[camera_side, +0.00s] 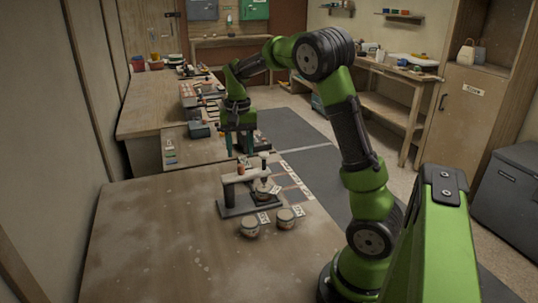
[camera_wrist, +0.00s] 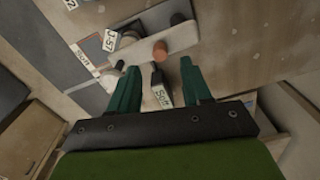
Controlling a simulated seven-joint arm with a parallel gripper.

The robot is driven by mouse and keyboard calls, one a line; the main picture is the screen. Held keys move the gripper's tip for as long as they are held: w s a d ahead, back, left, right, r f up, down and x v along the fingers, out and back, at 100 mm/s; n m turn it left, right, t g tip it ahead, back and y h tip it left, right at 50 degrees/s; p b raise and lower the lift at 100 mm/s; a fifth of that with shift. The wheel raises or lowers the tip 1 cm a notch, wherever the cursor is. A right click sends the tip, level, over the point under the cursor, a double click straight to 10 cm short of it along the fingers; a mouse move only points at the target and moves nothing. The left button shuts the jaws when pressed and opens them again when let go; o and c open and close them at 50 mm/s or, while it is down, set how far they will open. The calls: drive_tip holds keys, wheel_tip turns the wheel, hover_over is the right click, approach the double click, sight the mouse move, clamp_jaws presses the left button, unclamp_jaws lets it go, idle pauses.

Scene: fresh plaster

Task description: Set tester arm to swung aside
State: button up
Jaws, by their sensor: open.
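The tester (camera_side: 235,209) stands on the near table, with a dark base and post. Its pale tester arm (camera_side: 240,177) reaches across from the post; an orange-brown cylinder (camera_side: 241,168) and a dark upright piece (camera_side: 263,160) show at it. A small round thing (camera_side: 262,195) sits at the base under the arm's far end. In the wrist view the tester arm (camera_wrist: 180,40) and the orange-brown cylinder (camera_wrist: 160,50) lie just beyond the fingertips.
Two small lidded jars (camera_side: 249,229) (camera_side: 285,218) with tags stand in front of the tester. Tags (camera_side: 292,178) line the table's right edge. A second bench (camera_side: 150,110) with several tools lies behind. The near table's left side (camera_side: 145,230) is clear.

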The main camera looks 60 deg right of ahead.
sight(241, 164)
wheel_tip(241, 164, down, 6)
drive_tip(key=shift+r, duration=0.15)
clamp_jaws()
idle(0.3)
